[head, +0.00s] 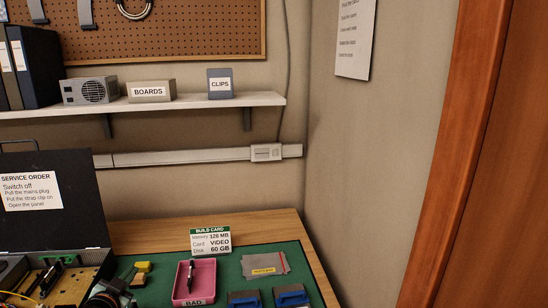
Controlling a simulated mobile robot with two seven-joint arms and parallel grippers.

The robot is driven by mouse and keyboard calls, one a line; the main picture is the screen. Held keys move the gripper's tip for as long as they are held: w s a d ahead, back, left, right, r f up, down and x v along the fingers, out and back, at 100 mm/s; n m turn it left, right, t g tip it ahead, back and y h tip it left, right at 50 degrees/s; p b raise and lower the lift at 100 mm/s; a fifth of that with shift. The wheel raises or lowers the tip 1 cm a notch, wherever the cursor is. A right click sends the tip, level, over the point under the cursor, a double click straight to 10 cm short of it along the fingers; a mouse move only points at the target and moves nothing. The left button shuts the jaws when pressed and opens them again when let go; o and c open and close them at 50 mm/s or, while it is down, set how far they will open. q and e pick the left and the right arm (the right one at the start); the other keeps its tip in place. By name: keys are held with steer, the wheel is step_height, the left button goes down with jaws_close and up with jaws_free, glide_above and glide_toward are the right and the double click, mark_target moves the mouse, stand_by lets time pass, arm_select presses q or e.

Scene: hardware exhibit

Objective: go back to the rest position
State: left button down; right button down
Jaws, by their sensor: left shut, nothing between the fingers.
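My left gripper (127,283) is at the bottom edge of the head view, low over the green mat, between the open case and the pink tray. Its fingers are small and partly cut off in the picture; they look shut with nothing held. Part of my dark, round wrist shows just below it. My right gripper is not in view.
A pink tray (205,283) marked BAD holds a dark, thin item. The open case (85,238) with a service order stands left.

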arm_select(q)
steer(key=s+d+f, duration=0.2)
steer(key=f, duration=0.1)
steer(key=s+d+f+g+h, duration=0.1)
steer(key=s+d+f, duration=0.1)
steer(key=d+f, duration=0.1)
steer(key=s+d+f+h, duration=0.1)
steer(key=s+d+f, duration=0.1)
steer(key=s+f, duration=0.1)
steer(key=shift+d+f+g, duration=0.3)
steer(key=shift+f+g, duration=0.1)
steer(key=shift+f, duration=0.1)
steer(key=s+d+f+n+g+h, duration=0.1)
steer(key=s+d+f, duration=0.3)
steer(key=s, duration=0.4)
steer(key=s+d+f+g, duration=0.1)
steer(key=s+d+f, duration=0.3)
steer(key=s, duration=0.5)
steer(key=s+d+f+n+g+h, duration=0.1)
steer(key=s+d+f, duration=0.3)
steer(key=s+d, duration=0.4)
steer(key=shift+s+n+g+h, duration=0.3)
steer(key=shift+s+g, duration=0.1)
steer(key=shift+g, duration=0.1)
